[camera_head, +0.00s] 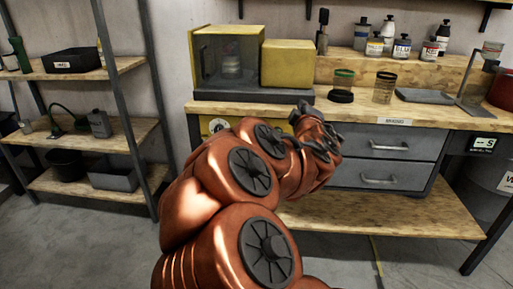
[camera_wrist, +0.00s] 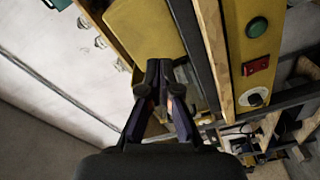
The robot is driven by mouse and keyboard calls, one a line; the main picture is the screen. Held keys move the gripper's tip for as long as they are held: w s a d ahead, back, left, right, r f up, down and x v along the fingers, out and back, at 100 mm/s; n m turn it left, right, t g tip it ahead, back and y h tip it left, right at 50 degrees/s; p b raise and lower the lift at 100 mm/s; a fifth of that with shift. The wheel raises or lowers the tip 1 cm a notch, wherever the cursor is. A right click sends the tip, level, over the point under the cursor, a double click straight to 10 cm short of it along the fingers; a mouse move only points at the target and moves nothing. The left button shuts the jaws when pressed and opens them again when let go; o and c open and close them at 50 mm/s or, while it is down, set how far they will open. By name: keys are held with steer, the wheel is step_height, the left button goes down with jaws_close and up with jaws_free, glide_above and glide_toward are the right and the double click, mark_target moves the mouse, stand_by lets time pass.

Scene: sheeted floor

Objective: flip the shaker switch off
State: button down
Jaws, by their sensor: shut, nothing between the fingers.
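The shaker, as I take it, is the yellow unit (camera_head: 288,64) with a clear-windowed chamber on a dark base at the left end of the bench. A yellow control panel (camera_head: 206,127) shows below the bench top, partly hidden by my arm. In the wrist view this panel has a red rocker switch (camera_wrist: 255,66) between a green button (camera_wrist: 257,27) and a white-rimmed knob (camera_wrist: 256,97). Which way the rocker is tipped I cannot tell. My gripper (camera_wrist: 160,72) is shut and empty, left of the switch in the wrist view and apart from it.
On the wooden bench (camera_head: 360,110) stand a green-rimmed jar (camera_head: 343,80), an empty glass jar (camera_head: 384,88) and a grey tray (camera_head: 424,96). Bottles (camera_head: 402,48) line the raised shelf behind. Grey drawers (camera_head: 395,145) are below. A shelving rack (camera_head: 130,65) stands left; floor between is clear.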

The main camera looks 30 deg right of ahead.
steer(key=w+a+f+n+t+y+b, duration=0.1)
steer(key=a+f+n+t+y+b, duration=0.1)
steer(key=f+n+y+b, duration=0.3)
steer(key=w+a+f+n+t+y+b, duration=0.2)
steer(key=a+f+n+y+b, duration=0.2)
steer(key=f+n+y, duration=0.3)
step_height(320, 180, down, 4)
steer(key=shift+w+a+r+n+b, duration=0.2)
steer(key=shift+a+n+b, duration=0.1)
steer(key=shift+n+b, duration=0.55)
steer(key=w+d+r, duration=0.1)
steer(key=w+d, duration=0.1)
steer(key=w, duration=1.1)
steer(key=shift+r, duration=0.15)
steer(key=shift+r+p, duration=0.15)
steer(key=shift+p, duration=0.4)
